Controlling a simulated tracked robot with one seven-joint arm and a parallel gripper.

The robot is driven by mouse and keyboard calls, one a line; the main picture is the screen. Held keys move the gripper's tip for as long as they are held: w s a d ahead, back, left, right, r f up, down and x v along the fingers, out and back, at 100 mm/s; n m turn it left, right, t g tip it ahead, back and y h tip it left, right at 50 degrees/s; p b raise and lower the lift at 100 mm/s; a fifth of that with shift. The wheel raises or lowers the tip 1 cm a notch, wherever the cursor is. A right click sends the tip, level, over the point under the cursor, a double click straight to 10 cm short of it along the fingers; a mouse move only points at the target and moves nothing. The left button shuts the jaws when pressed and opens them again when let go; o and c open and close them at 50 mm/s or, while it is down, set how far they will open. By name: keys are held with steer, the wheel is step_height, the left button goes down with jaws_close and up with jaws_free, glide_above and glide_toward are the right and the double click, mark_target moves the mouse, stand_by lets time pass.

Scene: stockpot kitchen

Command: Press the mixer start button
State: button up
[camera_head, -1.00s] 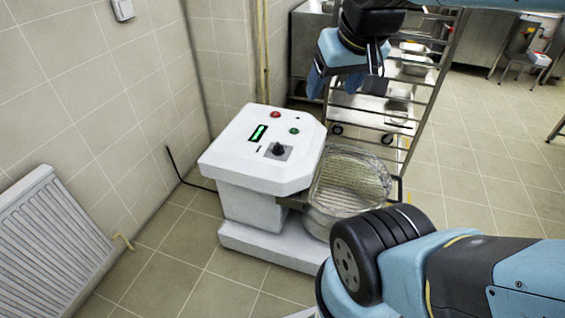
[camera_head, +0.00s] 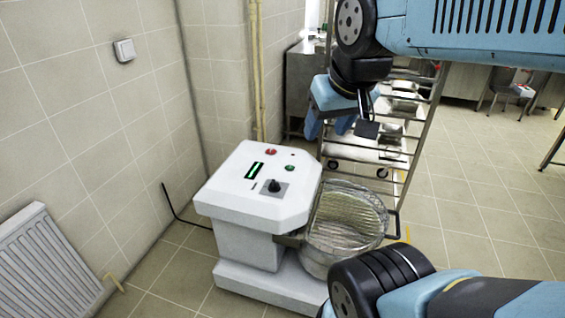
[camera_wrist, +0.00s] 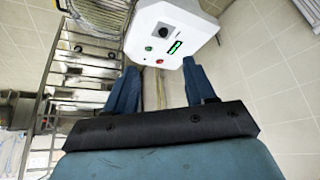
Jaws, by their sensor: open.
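The white mixer (camera_head: 262,205) stands on the floor near the tiled wall. Its sloped top panel carries a red button (camera_head: 271,152), a green button (camera_head: 290,168), a lit green display (camera_head: 254,170) and a black knob (camera_head: 274,186). In the wrist view the panel appears upside down, with the green button (camera_wrist: 148,48) and the red button (camera_wrist: 159,61) beyond my fingertips. My gripper (camera_head: 328,128) is open and empty, above and behind the panel's right side, apart from it. In the wrist view its two blue fingers (camera_wrist: 160,80) are spread with the mixer between and beyond them.
A wire-guarded bowl (camera_head: 347,222) sits at the mixer's right. A metal tray rack (camera_head: 412,150) stands behind it, close to my gripper. A radiator (camera_head: 42,262) is at the lower left, and a wall switch (camera_head: 124,50) hangs above. Open tiled floor lies to the right.

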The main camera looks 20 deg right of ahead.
jaws_close()
stand_by(1.4)
